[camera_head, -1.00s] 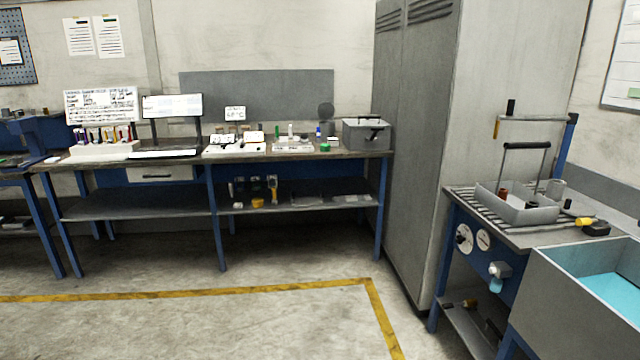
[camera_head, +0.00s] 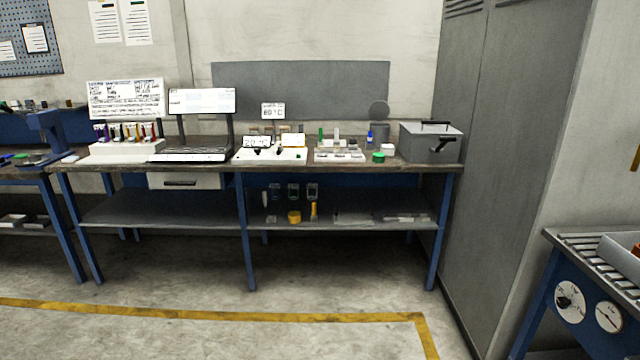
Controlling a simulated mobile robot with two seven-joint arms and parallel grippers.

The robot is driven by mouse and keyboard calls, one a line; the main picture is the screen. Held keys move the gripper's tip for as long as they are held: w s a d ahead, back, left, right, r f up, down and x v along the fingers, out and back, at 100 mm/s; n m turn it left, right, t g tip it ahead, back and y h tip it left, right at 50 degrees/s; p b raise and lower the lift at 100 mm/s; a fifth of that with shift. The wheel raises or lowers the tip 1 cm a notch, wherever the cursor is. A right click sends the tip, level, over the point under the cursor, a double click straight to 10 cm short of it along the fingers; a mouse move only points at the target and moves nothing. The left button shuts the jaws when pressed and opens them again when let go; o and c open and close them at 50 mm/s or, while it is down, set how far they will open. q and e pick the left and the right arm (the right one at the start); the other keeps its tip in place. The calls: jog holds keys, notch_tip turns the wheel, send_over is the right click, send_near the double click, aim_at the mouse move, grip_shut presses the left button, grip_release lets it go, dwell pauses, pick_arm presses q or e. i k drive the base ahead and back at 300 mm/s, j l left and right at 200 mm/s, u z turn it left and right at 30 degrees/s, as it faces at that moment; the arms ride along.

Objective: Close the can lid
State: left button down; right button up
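A small grey can (camera_head: 379,131) stands at the back of the workbench, towards its right end. Its round dark lid (camera_head: 378,111) stands up above the can, so the can looks open. A grey box with a handle (camera_head: 431,142) stands to the right of the can. Neither of my grippers shows in the head view.
The workbench (camera_head: 130,170) carries a tube rack (camera_head: 127,148), a screen (camera_head: 201,101), white devices (camera_head: 270,155) and a green-lidded jar (camera_head: 378,157) in front of the can. A tall grey cabinet (camera_head: 510,150) borders it at right. The floor in front is clear.

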aim_at(379, 111)
jog(key=i+z, duration=0.1)
jog(key=i, duration=0.6)
jog(key=i+j, duration=0.15)
jog(key=i, duration=0.55)
jog(key=i+j+z, duration=0.1)
jog(key=i+z, duration=0.3)
jog(key=i+j+z, duration=0.2)
jog(key=i+z, duration=0.25)
jog(key=i+j+z, duration=0.25)
jog(key=z, duration=0.15)
jog(key=i+j+z, duration=0.25)
jog(key=j+z, duration=0.15)
jog(key=i+j+z, duration=0.2)
jog(key=j+z, duration=0.2)
jog(key=j, duration=0.1)
